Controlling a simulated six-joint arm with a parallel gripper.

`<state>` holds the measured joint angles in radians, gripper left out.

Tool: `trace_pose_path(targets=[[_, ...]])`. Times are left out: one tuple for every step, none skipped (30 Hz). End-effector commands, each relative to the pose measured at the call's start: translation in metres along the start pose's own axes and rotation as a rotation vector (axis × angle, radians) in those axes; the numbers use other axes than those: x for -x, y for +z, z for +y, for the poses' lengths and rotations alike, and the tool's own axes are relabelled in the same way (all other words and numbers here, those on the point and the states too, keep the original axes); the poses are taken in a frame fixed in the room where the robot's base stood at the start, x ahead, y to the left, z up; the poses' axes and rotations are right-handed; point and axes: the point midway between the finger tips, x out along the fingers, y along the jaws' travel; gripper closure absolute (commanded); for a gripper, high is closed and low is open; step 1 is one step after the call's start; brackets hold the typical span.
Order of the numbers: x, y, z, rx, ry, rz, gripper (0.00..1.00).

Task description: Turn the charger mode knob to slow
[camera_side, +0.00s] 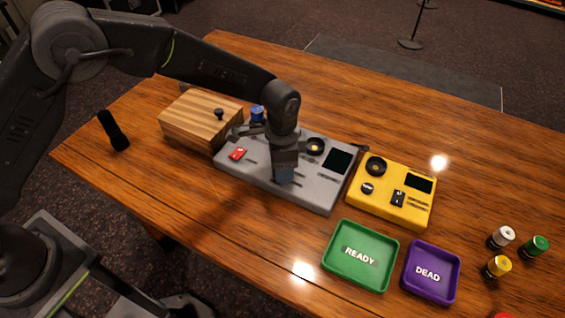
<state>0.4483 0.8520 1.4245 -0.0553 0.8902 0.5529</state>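The gripper hides that part of the panel, and no mode knob or lettering can be made out there. I cannot tell whether the fingers are open or touch anything. The yellow device (385,207) to the right has a large black dial (376,166), a small knob (367,188) and a screen (419,183).
A wooden box (201,118) and a blue cylinder (257,113) stand behind left. A black object (113,131) is at far left. The green READY tray (337,263) and purple DEAD tray (411,284) are in front. Several batteries (501,237) stand at right. The back right tabletop is clear.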

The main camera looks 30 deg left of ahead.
Motion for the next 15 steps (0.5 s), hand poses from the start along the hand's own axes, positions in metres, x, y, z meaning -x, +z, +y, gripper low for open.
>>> trace_pose_path(targets=[[0.000, 0.000, 0.000, 0.000, 0.000, 0.000, 0.48], [0.000, 0.000, 0.000, -0.001, 0.000, 0.000, 0.48], [0.000, 0.000, 0.000, -0.001, 0.000, 0.000, 0.48], [0.000, 0.000, 0.000, -0.001, 0.000, 0.000, 0.48], [0.000, 0.000, 0.000, -0.001, 0.000, 0.000, 0.48], [0.000, 0.000, 0.000, -0.001, -0.001, 0.000, 0.48], [0.001, 0.000, 0.000, -0.001, -0.001, 0.000, 0.48], [0.002, 0.000, 0.000, -0.001, -0.001, 0.001, 0.48], [0.005, 0.000, 0.000, -0.001, -0.001, 0.001, 0.48], [0.007, -0.001, -0.001, -0.001, -0.002, 0.002, 0.48], [0.011, -0.001, -0.001, -0.001, -0.003, 0.003, 0.48], [0.017, -0.001, -0.001, -0.001, -0.003, 0.004, 0.48], [0.022, -0.001, -0.001, -0.001, -0.003, 0.004, 0.48], [0.028, -0.001, -0.001, -0.001, -0.003, 0.005, 0.48], [0.036, -0.001, -0.001, -0.001, -0.004, 0.005, 0.48]])
